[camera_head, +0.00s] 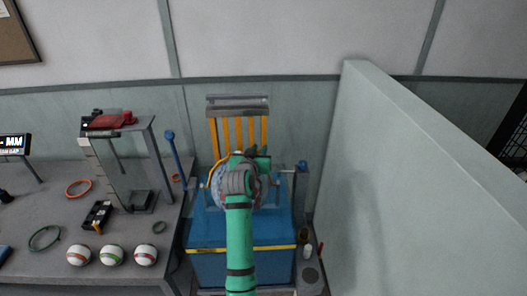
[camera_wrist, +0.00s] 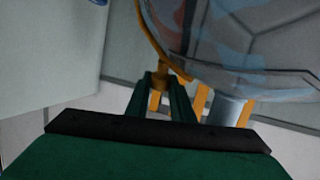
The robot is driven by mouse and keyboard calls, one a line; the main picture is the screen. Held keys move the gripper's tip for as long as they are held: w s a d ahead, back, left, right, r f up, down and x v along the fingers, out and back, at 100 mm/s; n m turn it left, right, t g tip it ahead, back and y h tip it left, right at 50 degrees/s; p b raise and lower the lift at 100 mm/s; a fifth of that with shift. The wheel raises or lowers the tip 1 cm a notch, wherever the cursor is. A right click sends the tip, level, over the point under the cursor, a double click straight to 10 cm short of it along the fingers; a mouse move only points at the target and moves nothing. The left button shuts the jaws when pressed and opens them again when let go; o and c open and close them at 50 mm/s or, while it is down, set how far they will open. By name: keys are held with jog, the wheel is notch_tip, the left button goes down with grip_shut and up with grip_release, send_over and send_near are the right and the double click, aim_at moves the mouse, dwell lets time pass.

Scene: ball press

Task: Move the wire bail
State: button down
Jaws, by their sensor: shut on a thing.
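The wire bail (camera_wrist: 152,38) is a thin orange-yellow curved wire running beside a large rounded, clear shell with blue and red patches (camera_wrist: 240,45). In the wrist view, the two dark green fingers of my gripper (camera_wrist: 160,82) are shut on the orange lower end of the bail. In the head view, a piece of the bail (camera_head: 214,167) shows left of my green arm, along the round shell (camera_head: 218,193) on the blue press (camera_head: 215,230). My arm hides most of the shell and my fingertips there.
Yellow bars (camera_head: 240,130) stand behind the shell. A blue lever (camera_head: 174,152) rises at left. A tall pale partition (camera_head: 400,170) stands close on the right. The grey bench (camera_head: 50,205) at left holds a gauge frame (camera_head: 152,160) and several balls (camera_head: 112,255).

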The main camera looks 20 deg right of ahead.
jog(key=shift+a+r, duration=0.1)
jog(key=c, duration=1.5)
grip_release()
jog(key=shift+c, duration=0.2)
jog(key=v, duration=1)
jog(key=shift+s+a, duration=0.1)
jog(key=shift+s, duration=0.3)
jog(key=shift+a, duration=0.1)
jog(key=shift+c, duration=0.2)
